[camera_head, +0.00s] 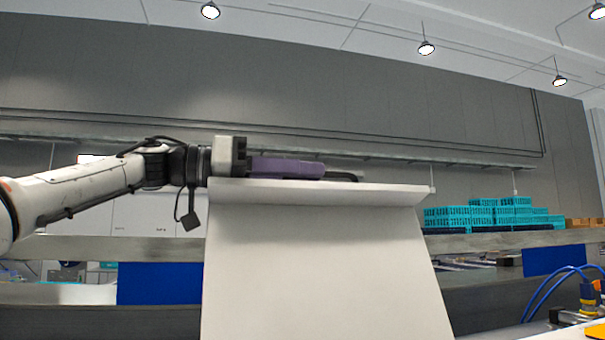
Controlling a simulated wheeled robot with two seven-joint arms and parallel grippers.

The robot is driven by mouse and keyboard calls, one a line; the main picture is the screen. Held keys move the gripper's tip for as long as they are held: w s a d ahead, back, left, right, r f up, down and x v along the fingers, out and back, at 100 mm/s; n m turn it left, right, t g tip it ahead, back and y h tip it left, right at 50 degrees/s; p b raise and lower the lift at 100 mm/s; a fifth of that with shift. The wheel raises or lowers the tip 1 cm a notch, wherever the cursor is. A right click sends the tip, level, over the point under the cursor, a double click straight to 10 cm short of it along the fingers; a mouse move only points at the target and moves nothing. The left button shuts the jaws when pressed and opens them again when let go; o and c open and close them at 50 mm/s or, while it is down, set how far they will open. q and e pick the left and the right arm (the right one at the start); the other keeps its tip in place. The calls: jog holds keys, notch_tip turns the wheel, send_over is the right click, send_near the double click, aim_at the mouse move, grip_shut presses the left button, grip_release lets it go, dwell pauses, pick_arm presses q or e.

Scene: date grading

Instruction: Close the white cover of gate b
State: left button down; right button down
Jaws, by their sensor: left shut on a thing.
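The white cover (315,270) is a large panel in the middle of the view, standing raised, with a folded lip along its top edge. My left gripper (343,177) comes in from the left, with a purple body and dark fingers lying along this top edge. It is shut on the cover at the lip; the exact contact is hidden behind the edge. My right gripper is not in view. No letter marking the gate shows.
Teal crates (490,215) are stacked at the right, behind a grey rail (480,241). Blue panels (160,284) show on either side of the cover. A fitting with blue hoses (588,296) stands at the lower right. The space above the cover is clear.

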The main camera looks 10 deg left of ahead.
aim_at(308, 185)
pick_arm(q)
jog(key=shift+s+d+f, duration=0.2)
jog(key=shift+s+d, duration=0.05)
jog(key=shift+s, duration=0.15)
jog(key=shift+s+d+r+m, duration=0.25)
jog(key=shift+s+m, duration=0.15)
jog(key=shift+s, duration=0.15)
jog(key=shift+s+d+r+m, duration=0.1)
jog(key=shift+s+d+m, duration=0.15)
jog(key=shift+s+m, duration=0.25)
jog(key=c, duration=1.9)
grip_release()
jog(key=shift+c, duration=0.2)
jog(key=shift+o, duration=0.5)
jog(key=shift+a+r, duration=0.1)
jog(key=shift+s+a+r, duration=0.1)
jog(key=shift+a, duration=0.1)
jog(key=v, duration=1)
